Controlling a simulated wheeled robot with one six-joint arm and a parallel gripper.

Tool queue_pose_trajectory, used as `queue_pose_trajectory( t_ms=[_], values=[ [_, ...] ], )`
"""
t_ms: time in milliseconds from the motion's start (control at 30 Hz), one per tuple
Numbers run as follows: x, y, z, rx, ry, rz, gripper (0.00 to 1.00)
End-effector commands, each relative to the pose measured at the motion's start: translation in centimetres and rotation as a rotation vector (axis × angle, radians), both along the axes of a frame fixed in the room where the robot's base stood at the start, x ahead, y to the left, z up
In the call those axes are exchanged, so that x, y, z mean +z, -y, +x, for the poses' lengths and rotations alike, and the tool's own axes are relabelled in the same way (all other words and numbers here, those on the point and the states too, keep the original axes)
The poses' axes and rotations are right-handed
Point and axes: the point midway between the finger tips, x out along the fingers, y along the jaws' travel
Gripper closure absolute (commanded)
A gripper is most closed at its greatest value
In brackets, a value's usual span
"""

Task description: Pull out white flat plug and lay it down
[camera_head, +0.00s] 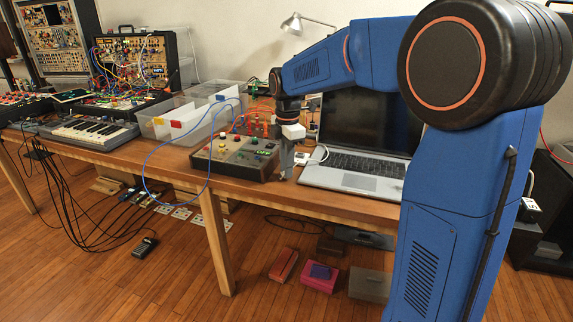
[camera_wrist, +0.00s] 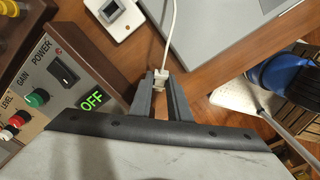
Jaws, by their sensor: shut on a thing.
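The white flat plug (camera_wrist: 159,77) is between my gripper's two dark fingers in the wrist view, with its white cable (camera_wrist: 171,38) running up from it. My gripper (camera_wrist: 158,88) is shut on the plug. A white socket plate (camera_wrist: 122,17) with a dark opening lies on the table to the upper left, apart from the plug. In the head view my gripper (camera_head: 285,173) is low at the table's front part, between the control box and the laptop. The plug is not clear there, and I cannot tell whether it touches the table.
A control box (camera_head: 238,156) with knobs and a lit green OFF display (camera_wrist: 92,101) stands close on the left. An open laptop (camera_head: 352,165) is on the right. Clear bins (camera_head: 190,121) and a keyboard (camera_head: 90,131) stand farther left. The table's front edge (camera_head: 285,197) is near.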

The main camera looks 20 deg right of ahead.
Motion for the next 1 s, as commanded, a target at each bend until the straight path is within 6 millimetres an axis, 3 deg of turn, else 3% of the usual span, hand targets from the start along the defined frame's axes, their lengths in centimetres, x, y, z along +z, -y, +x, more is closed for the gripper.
queue_pose_trajectory(
  t_ms=[100, 133, 200, 233, 667, 1000],
  values=[
    [0.0, 0.0, 0.0, 0.0, 0.0, 0.0, 1.0],
    [0.0, 0.0, 0.0, 0.0, 0.0, 0.0, 0.81],
    [0.0, 0.0, 0.0, 0.0, 0.0, 0.0, 0.65],
    [0.0, 0.0, 0.0, 0.0, 0.0, 0.0, 0.62],
    [1.0, 0.0, 0.0, 0.0, 0.0, 0.0, 0.62],
    [7.1, 0.1, 0.1, 0.0, 0.003, 0.0, 0.62]
  ],
)
